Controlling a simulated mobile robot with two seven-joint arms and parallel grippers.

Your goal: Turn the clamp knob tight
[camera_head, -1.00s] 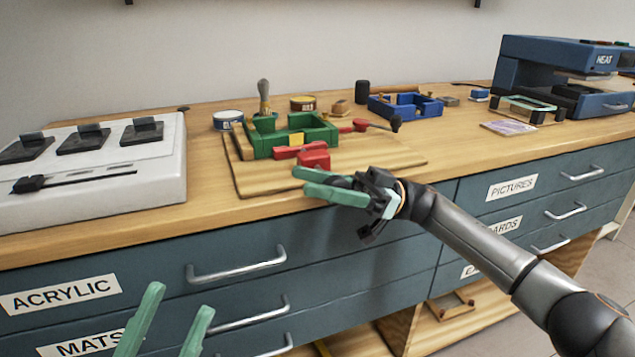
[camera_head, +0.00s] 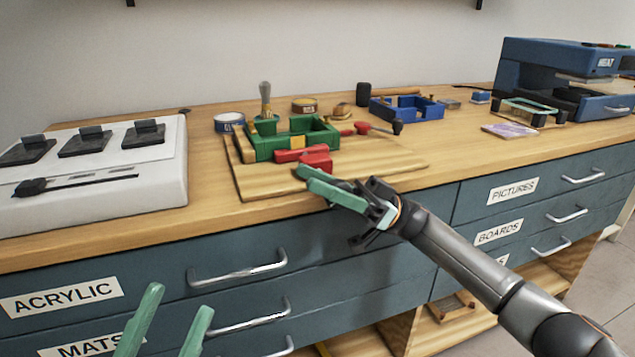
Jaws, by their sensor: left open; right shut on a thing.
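The green corner clamp (camera_head: 292,140) sits on a wooden board on the bench, with a small yellow patch on its front. A red bar (camera_head: 292,155) lies along its near side, and the red clamp knob (camera_head: 319,161) is at the front right of it. My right gripper (camera_head: 306,174) reaches in from the right at the knob, its green fingers close together and shut on it; the fingers hide where they touch. My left gripper (camera_head: 172,318) is open and empty, low in front of the drawers.
The wooden board (camera_head: 265,186) has bare room at its front and right. A red tool (camera_head: 362,128) lies behind, near a blue frame (camera_head: 408,112). Tins and a brush (camera_head: 265,97) stand at the back. A white switch box (camera_head: 95,190) is at left, a blue press (camera_head: 550,75) at right.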

